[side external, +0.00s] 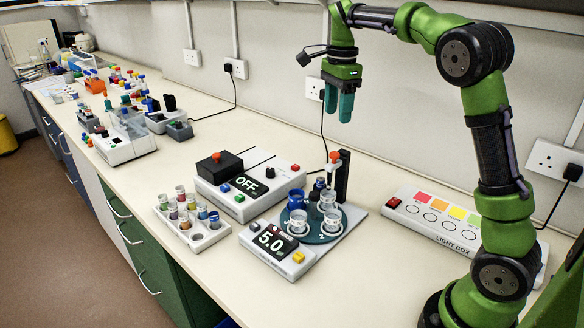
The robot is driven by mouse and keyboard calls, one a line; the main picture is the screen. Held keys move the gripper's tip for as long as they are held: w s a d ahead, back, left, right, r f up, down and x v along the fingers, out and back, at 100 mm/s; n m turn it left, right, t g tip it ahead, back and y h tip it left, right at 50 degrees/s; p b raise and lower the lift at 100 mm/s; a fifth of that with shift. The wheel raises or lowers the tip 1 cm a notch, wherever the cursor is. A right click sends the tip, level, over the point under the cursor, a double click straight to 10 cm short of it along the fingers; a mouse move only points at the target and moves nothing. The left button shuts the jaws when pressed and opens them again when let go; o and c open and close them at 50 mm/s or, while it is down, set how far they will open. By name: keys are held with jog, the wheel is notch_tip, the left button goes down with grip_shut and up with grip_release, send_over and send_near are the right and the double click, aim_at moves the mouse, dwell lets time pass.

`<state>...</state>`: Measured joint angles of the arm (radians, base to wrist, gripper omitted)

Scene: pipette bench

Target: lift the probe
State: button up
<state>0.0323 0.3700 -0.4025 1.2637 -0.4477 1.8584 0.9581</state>
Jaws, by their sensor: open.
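A slim upright piece with an orange-red top (334,158), which looks like the probe, stands against a short black post (344,172). The post rises behind a round dark-green turntable (323,235) holding several clear cups and a blue one (297,198). The lower end of the probe is hard to make out among the cups. My gripper (339,110) hangs pointing down above and behind the post, apart from everything. Its two teal fingers are open with nothing between them.
A meter reading 5.0 (277,246) sits in front of the turntable, and a box reading OFF (240,185) is to its left. A rack of coloured vials (190,222) is at front left. A light box (443,222) lies right. Bare bench (370,290) shows at front right.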

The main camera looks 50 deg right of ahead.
notch_tip(320, 180, up, 7)
jog(key=shift+f, duration=0.15)
dwell(0.4)
jog(key=s+a+f+n+t+y, duration=0.1)
jog(key=s+a+f+n+t, duration=0.2)
jog(key=s+a+f+n, duration=0.2)
jog(key=s+a+f+n+t+y, duration=0.1)
jog(key=s+a+f+n+t, duration=0.3)
jog(key=s+a+n, duration=0.8)
jog(key=shift+s+f+n, duration=0.7)
jog(key=shift+s, duration=0.1)
